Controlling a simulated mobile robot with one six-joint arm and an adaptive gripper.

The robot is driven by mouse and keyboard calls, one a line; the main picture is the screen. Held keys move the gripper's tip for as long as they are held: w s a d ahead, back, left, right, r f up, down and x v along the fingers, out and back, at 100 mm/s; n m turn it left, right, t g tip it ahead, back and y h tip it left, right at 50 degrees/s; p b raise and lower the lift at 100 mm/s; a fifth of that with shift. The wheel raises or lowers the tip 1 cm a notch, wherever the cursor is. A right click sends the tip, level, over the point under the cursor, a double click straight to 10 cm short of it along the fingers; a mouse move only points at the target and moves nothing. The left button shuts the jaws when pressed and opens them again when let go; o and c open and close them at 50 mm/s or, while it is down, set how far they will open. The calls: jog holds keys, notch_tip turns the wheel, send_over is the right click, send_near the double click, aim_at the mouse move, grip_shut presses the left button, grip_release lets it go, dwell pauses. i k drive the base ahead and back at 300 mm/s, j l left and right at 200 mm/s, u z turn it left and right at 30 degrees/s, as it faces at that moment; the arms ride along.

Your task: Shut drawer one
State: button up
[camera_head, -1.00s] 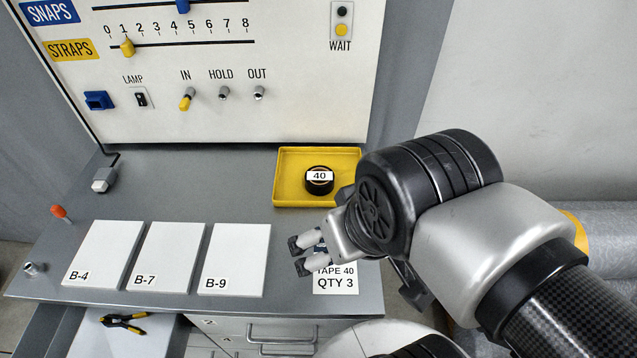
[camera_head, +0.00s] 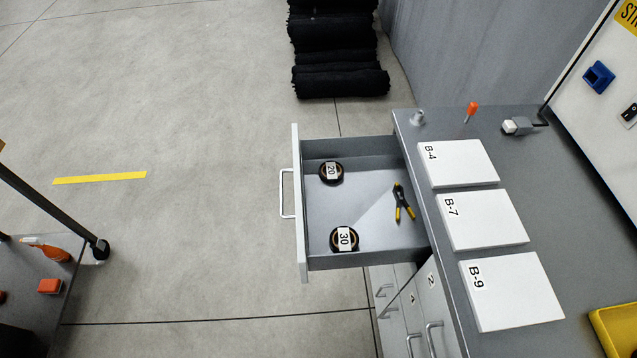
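An open drawer (camera_head: 301,230) sticks out to the left from under the grey workbench, with its pull handle (camera_head: 286,194) on the left side of its front. Inside lie a tape roll marked 20 (camera_head: 331,172), a tape roll marked 30 (camera_head: 344,239) and yellow-and-black pliers (camera_head: 402,202). Shut fronts below and beside it carry the numbers 1 (camera_head: 412,298) and 2 (camera_head: 431,281); I cannot read a number on the open drawer's own front. My gripper is out of view.
The workbench (camera_head: 545,200) holds white cards B-4, B-7 and B-9, an orange-handled tool and a yellow tray (camera_head: 612,325). Clear concrete floor (camera_head: 200,240) lies left of the drawer. A dark cart (camera_head: 35,290) stands at lower left. Black rolls (camera_head: 340,50) are stacked at the back.

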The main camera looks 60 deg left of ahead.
aim_at(364, 201)
jog(key=k+j+u, duration=0.35)
jog(key=j, duration=0.25)
jog(key=k+j+u, duration=0.2)
jog(key=j, duration=0.15)
jog(key=u, duration=1.2)
jog(key=i+j+u, duration=0.2)
jog(key=u, duration=0.2)
